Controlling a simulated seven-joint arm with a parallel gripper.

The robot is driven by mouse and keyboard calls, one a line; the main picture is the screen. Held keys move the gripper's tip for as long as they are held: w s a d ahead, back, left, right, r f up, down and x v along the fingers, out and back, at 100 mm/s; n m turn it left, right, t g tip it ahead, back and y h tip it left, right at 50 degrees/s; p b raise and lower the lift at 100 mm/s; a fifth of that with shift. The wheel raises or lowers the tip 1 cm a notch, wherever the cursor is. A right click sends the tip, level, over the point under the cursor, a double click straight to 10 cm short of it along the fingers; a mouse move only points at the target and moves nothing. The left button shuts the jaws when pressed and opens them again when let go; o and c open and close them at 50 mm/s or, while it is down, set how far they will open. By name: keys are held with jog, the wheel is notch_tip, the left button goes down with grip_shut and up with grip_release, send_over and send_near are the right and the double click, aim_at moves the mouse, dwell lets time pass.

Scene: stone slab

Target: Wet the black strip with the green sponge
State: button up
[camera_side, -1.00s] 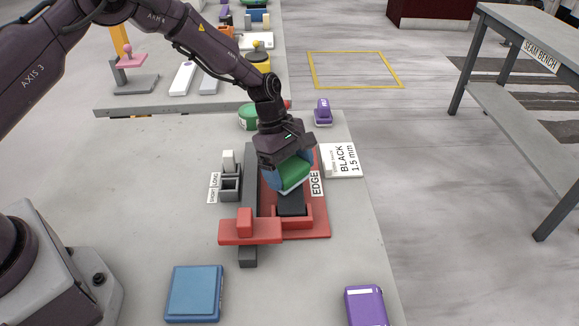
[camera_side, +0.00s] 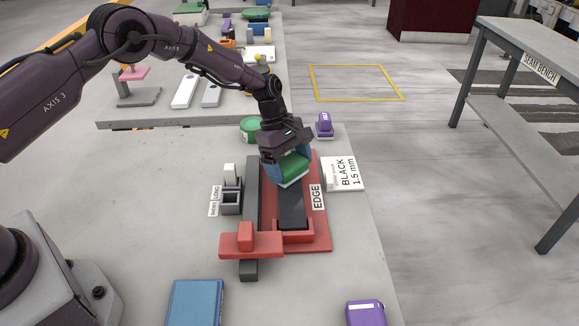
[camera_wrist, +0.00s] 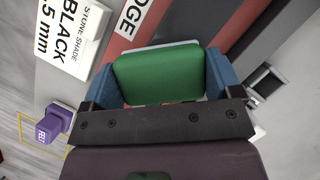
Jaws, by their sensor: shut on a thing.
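My gripper (camera_side: 288,164) is shut on the green sponge (camera_side: 293,168), whose pale lower layer faces the strip. The sponge also fills the middle of the wrist view (camera_wrist: 158,76), between blue fingers. The black strip (camera_side: 292,212) lies lengthwise in the red fixture (camera_side: 321,222). The sponge is over the far part of the strip, whose near part is bare. I cannot tell for certain whether the sponge touches it. The strip's far end is hidden behind the sponge and gripper.
A dark rail with a red clamp bar (camera_side: 250,244) stands left of the strip. A white "BLACK 1.5 mm" box (camera_side: 342,173) lies to the right. A green round container (camera_side: 250,128) and purple block (camera_side: 324,125) stand behind. A blue pad (camera_side: 194,303) and purple item (camera_side: 365,313) lie in front.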

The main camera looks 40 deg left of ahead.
aim_at(289, 171)
jog(key=shift+s+d+f, duration=0.2)
jog(key=shift+s+d, duration=2.25)
jog(key=shift+s, duration=0.1)
jog(key=shift+w+a+r, duration=0.1)
jog(key=shift+w+a, duration=1.25)
jog(key=shift+w+a+f, duration=0.2)
jog(key=shift+w+a, duration=1)
jog(key=shift+a, duration=0.1)
jog(key=shift+s+d+r, duration=0.15)
jog(key=shift+s+d, duration=1.15)
jog(key=shift+d, duration=0.05)
jog(key=shift+s+d+r, duration=0.15)
jog(key=shift+s+d, duration=1.1)
jog(key=shift+d, duration=0.1)
jog(key=shift+r, duration=3)
jog(key=shift+r, duration=0.15)
